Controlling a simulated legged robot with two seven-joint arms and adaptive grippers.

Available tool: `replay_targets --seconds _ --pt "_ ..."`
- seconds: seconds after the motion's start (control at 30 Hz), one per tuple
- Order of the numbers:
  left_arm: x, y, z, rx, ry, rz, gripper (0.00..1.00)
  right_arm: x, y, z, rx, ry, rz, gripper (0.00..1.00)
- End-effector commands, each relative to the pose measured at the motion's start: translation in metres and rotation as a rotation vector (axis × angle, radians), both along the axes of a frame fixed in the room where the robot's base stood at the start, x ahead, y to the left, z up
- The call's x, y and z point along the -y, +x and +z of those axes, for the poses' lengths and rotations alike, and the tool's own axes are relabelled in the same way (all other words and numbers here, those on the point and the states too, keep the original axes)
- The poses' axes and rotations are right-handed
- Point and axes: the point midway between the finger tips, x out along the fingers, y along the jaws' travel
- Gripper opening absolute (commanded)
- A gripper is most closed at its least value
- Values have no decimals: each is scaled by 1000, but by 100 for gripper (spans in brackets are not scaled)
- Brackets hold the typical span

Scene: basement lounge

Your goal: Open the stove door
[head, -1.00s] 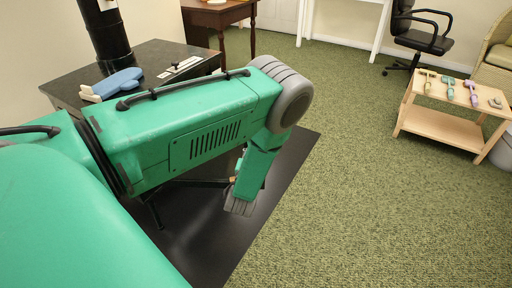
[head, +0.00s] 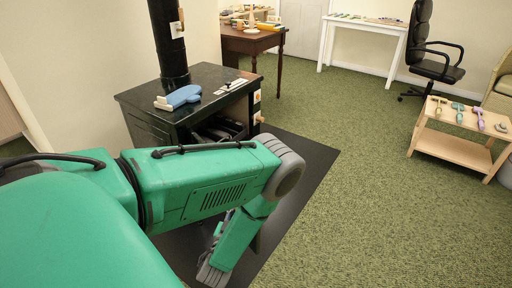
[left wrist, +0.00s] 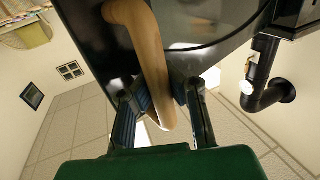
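The black stove (head: 147,118) stands left of centre in the head view, with a dark opening (head: 222,127) showing in its front above my arm. In the left wrist view, a curved pale wooden handle (left wrist: 147,45) runs across a dark glossy panel (left wrist: 215,35), apparently the stove door. My left gripper (left wrist: 160,95) has its fingers on both sides of this handle, with the pads close against it. My left arm covers the lower front of the stove in the head view, so how far the door stands open is hidden. My right gripper is out of view.
A blue object (head: 184,96) lies on the stove top by the black pipe (head: 170,45). A black floor mat (head: 305,155) lies in front. A wooden table (head: 250,40) stands behind, and a low wooden shelf (head: 455,148) stands right. Green carpet between is clear.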

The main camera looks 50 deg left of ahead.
Motion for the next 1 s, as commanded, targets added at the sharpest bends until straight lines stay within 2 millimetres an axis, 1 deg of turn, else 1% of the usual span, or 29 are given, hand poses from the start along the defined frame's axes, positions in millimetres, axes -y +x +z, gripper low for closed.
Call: replay_targets --seconds 0.03,0.1,0.2,0.33,0.5,0.83,0.9,0.93,1.0 --pt "7 -13 0 -10 -13 -40 0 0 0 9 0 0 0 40" --pt "4 -25 -1 -10 -13 -68 0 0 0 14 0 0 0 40" --pt "1 -38 -2 -10 -14 -99 0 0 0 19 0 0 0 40" --pt "-2 -50 -3 -11 -14 -123 0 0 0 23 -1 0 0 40" --pt "-4 -57 -3 -9 -12 -135 0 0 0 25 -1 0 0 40" --pt "-6 -58 -3 -10 -11 -132 0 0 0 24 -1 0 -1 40" --pt "-7 -58 -3 -10 -11 -131 30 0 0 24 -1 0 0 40" --pt "-8 -58 -3 -9 -11 -131 36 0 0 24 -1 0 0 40" --pt "-9 -56 -3 -7 -10 -130 36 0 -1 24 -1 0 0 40"
